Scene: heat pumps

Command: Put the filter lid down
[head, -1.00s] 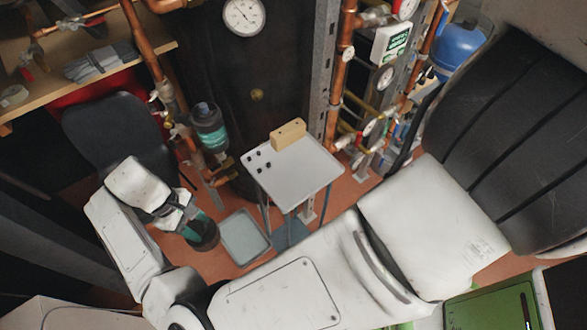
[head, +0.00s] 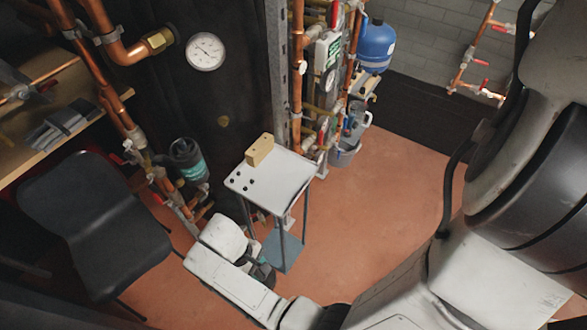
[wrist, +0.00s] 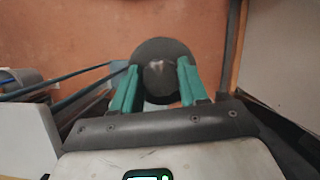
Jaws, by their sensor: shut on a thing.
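The filter lid (wrist: 162,62) is a dark round cap in the wrist view. It sits between the two green fingers of my gripper (wrist: 158,80), which is shut on it. In the head view my gripper (head: 262,268) is low, by the near-left legs of a small stand. My own white wrist hides most of the gripper and lid there. The filter housing (head: 188,163), dark with a teal band, is on the copper pipework behind and left of the stand. Its top looks dark; I cannot tell details.
A black chair (head: 95,225) is at left. Open red floor (head: 375,210) lies to the right.

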